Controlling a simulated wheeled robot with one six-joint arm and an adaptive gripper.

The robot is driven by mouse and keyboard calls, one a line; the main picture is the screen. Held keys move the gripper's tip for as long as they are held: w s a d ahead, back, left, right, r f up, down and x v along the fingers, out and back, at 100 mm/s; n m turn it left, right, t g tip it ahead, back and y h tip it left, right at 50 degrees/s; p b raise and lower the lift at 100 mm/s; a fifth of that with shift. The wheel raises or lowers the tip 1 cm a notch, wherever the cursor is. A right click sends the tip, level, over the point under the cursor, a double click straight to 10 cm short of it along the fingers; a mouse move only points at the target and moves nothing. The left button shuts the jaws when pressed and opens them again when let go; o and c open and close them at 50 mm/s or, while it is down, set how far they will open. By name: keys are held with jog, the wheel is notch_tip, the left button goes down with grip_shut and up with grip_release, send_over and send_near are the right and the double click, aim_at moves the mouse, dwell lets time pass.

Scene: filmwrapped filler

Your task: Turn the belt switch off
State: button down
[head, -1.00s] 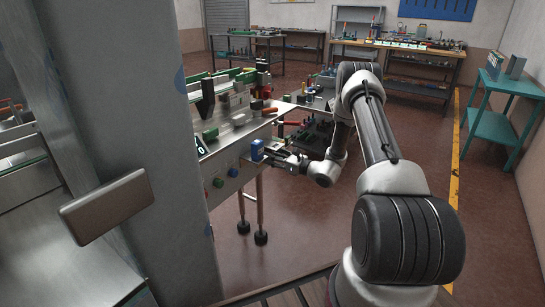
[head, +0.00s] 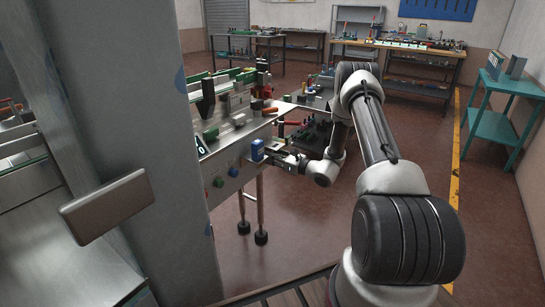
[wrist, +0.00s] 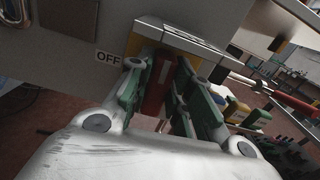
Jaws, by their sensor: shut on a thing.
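The belt machine's front panel (head: 236,172) faces the aisle, with a blue box (head: 257,149) on it. My gripper (head: 276,157) is at that panel, beside the blue box. In the wrist view, my gripper (wrist: 162,72) has its green-padded fingers on either side of a red handle (wrist: 157,88) and is shut on it. The handle sticks out from a switch housing with a yellow part (wrist: 149,28). The handle's far end and pivot are partly hidden by the fingers.
A green button (head: 219,182) and a blue button (head: 233,171) sit lower on the panel. A grey pillar (head: 140,130) stands close on the left. Small bottles (wrist: 238,108) show right of the gripper in the wrist view. Open floor (head: 310,235) lies in front of the machine.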

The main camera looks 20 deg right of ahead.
jog(key=n, duration=0.4)
jog(key=shift+s+a+n, duration=0.15)
jog(key=shift+n, duration=0.25)
jog(key=n, duration=0.4)
jog(key=shift+s+a+f, duration=0.1)
jog(key=shift+a+f, duration=0.05)
jog(key=shift+f, duration=0.05)
jog(key=n, duration=0.5)
jog(key=shift+a+f, duration=0.1)
jog(key=shift+f, duration=0.1)
jog(key=shift+f+n, duration=0.2)
jog(key=shift+n, duration=1.6)
jog(key=shift+s, duration=0.1)
jog(key=c, duration=1.3)
grip_release()
